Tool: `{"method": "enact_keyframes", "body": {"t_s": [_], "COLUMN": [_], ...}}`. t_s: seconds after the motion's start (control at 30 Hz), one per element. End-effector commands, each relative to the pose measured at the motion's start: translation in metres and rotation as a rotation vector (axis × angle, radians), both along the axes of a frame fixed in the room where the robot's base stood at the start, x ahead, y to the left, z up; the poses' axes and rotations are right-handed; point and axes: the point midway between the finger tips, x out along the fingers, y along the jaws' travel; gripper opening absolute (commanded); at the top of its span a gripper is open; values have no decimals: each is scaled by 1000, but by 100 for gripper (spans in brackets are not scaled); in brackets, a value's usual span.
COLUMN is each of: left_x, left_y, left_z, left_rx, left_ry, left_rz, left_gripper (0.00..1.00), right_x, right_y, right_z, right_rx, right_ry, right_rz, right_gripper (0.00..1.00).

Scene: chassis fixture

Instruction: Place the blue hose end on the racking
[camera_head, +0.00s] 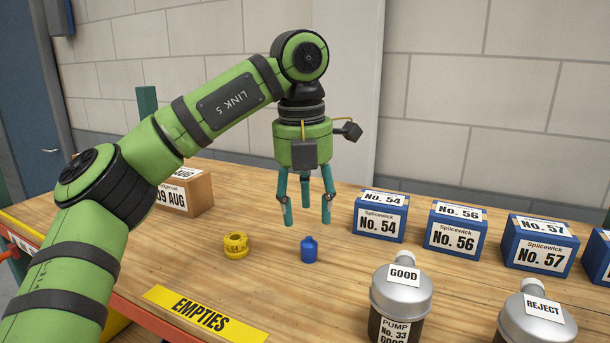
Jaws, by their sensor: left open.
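The blue hose end (309,251) is a small piece with a narrower neck. It stands upright on a wooden surface (330,290) with an orange front beam and a teal post behind, which looks like the racking. My left gripper (307,214) points down above and slightly behind the hose end in the picture. Its teal fingers are spread and empty, with a visible gap between them and the hose end. My right gripper is not in view.
A yellow ring-like part (236,246) lies left of the hose end. Blue boxes (381,216) line the right, with GOOD (401,288) and REJECT (537,318) bottles in front. A cardboard box (186,192) stands behind my left arm. A yellow EMPTIES label (204,313) marks the front edge.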

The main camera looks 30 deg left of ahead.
Motion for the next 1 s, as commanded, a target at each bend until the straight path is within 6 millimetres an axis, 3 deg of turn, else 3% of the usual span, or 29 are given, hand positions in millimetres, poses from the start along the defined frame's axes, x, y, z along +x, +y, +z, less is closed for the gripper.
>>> {"method": "enact_keyframes", "body": {"t_s": [0.1, 0.3, 1.0], "left_x": [-2, -3, -4], "left_y": [0, 1, 1], "left_z": [25, 44, 46], "left_rx": [0, 0, -1], "left_ry": [-3, -1, 0], "left_rz": [3, 1, 0], "left_gripper": [51, 51, 51], "right_x": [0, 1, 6], "right_y": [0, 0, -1], "right_z": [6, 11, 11], "right_rx": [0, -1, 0], "right_ry": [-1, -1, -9], "right_rz": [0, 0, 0], "right_gripper": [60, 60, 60]}}
